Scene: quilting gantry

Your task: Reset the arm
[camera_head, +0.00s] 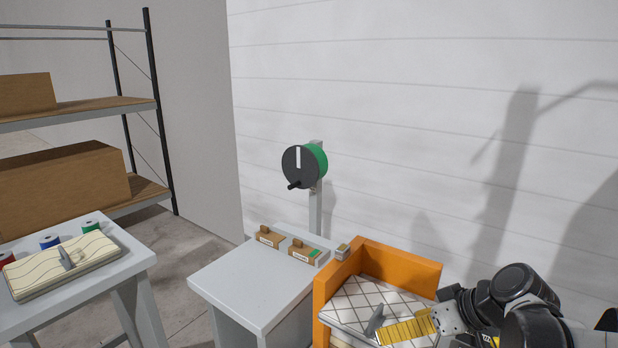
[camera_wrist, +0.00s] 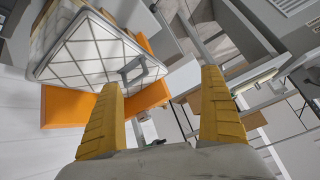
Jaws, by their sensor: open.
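My gripper (camera_head: 404,330) is at the lower right in the head view, low by the quilted pad in the orange frame. Its yellow ribbed fingers show in the wrist view (camera_wrist: 159,82), spread wide apart with nothing between them. The dark arm links behind it reach off to the right. The quilted white pad (camera_head: 365,299) has dark diamond lines and a grey handle (camera_head: 375,320), which appears just left of the fingers in the head view. In the wrist view the pad (camera_wrist: 85,50) and handle (camera_wrist: 131,69) lie ahead of the fingers. I cannot tell whether the gripper touches the pad.
The orange frame (camera_head: 402,266) stands around the pad's back and left. A grey table (camera_head: 245,290) carries small labelled brown blocks (camera_head: 270,238). A green-black crank wheel (camera_head: 300,166) stands behind. Another table (camera_head: 75,308) holds a cream pad (camera_head: 85,255) and spools. Shelves stand left.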

